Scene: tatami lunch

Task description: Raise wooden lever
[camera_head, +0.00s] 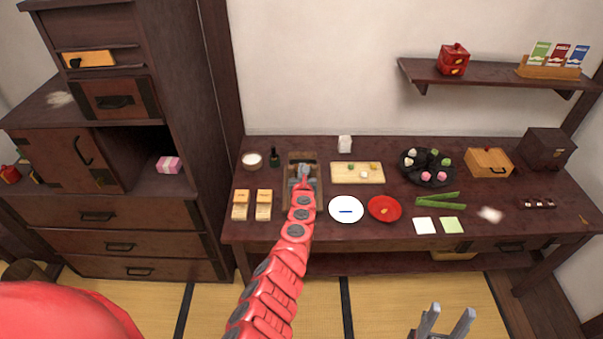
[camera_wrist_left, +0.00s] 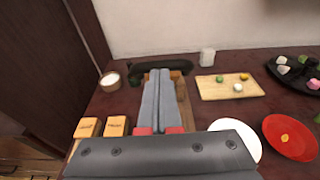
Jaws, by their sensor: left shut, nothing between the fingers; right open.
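A wooden box-like device (camera_head: 318,190) stands on the dark table, left of the middle. A dark bar (camera_head: 296,156), which may be the lever, lies across its far end; the bar also shows in the left wrist view (camera_wrist_left: 185,65). My left gripper (camera_head: 304,168) is shut and empty over the device, its tips close to the bar. In the left wrist view the shut fingers (camera_wrist_left: 160,73) reach the bar; I cannot tell whether they touch it. They hide the device's middle. My right gripper (camera_head: 451,311) is open and empty, low in front of the table.
A cutting board (camera_head: 343,177), a white plate (camera_head: 346,218) and a red plate (camera_head: 384,218) lie to the right.

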